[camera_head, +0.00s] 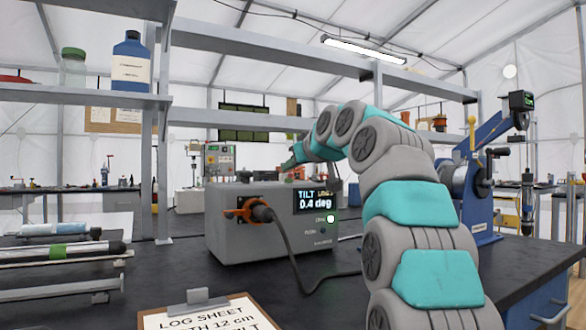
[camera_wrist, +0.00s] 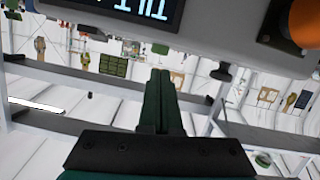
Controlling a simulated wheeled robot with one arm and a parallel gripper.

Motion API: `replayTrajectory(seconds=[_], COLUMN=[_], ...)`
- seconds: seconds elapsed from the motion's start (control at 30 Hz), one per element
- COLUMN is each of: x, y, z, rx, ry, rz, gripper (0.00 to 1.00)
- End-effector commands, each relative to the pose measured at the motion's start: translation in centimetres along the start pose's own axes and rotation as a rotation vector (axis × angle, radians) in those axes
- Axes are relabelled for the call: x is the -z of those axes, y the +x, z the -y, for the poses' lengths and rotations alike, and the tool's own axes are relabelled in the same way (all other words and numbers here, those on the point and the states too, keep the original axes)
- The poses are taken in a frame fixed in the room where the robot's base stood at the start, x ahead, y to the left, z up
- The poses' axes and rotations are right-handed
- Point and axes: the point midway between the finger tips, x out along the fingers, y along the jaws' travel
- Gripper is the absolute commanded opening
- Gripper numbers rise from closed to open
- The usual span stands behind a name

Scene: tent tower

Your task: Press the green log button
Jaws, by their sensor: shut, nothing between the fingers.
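A grey instrument box (camera_head: 240,235) stands on the dark bench in the head view. Its front carries a display (camera_head: 313,200) reading "TILT" and "0.4 deg", with a small lit white round spot (camera_head: 330,218) below it. I cannot make out a green log button for certain in either view. In the wrist view the box (camera_wrist: 215,48) appears upside down along the top, with part of its display (camera_wrist: 150,10). My gripper (camera_wrist: 160,72) is shut and empty, its fingertips close to the box's top edge; contact cannot be told. My arm arches over the box in the head view.
An orange connector (camera_head: 243,209) with a black cable (camera_head: 290,250) sticks out of the box front. A dark knob (camera_wrist: 222,72) shows at the box's top edge. A blue stand (camera_head: 485,205) is to the right, and a log sheet clipboard (camera_head: 205,315) lies in front.

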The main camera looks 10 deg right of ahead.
Motion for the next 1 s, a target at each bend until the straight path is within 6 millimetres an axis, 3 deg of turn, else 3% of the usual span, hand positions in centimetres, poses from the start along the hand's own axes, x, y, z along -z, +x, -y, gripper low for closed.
replayTrajectory(seconds=[0.03,0.53,0.7,1.0], x=[1.8,1.5,1.5,1.5], y=[-0.9,-9.8,-11.0,-10.9], z=[0.2,0.3,0.3,0.3], rx=[-0.001,-0.002,-0.002,-0.002], ry=[-0.002,-0.002,-0.002,-0.002], rz=[-0.007,-0.015,-0.015,-0.014], gripper=[0.0,0.0,0.0,0.0])
